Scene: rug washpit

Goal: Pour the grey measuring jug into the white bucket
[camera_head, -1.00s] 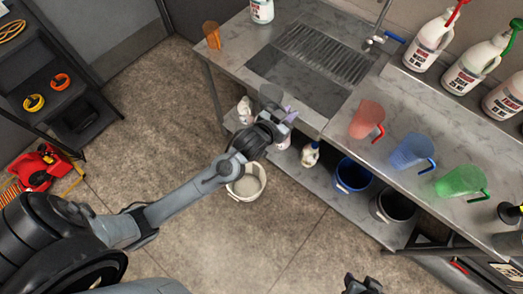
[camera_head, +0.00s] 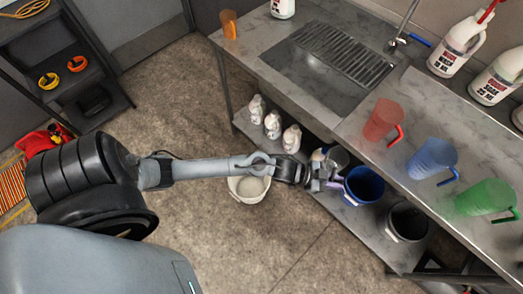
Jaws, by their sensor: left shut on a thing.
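The grey measuring jug (camera_head: 338,157) is see-through and small in the view, at the end of my left arm. My left gripper (camera_head: 323,175) is shut on it and holds it near the front edge of the lower shelf, beside the blue bucket. Its tilt and whether it holds liquid are too small to tell. The white bucket (camera_head: 246,197) stands on the floor with pale contents, left of the gripper. My left forearm crosses above it and hides part of its rim. My right gripper is not in view.
A blue bucket (camera_head: 364,186) and a black bucket (camera_head: 407,222) stand under the steel counter (camera_head: 352,132). Several white bottles (camera_head: 272,125) stand on the lower shelf. Red (camera_head: 382,121), blue (camera_head: 433,158) and green (camera_head: 484,198) jugs stand on the counter. The floor below the white bucket is clear.

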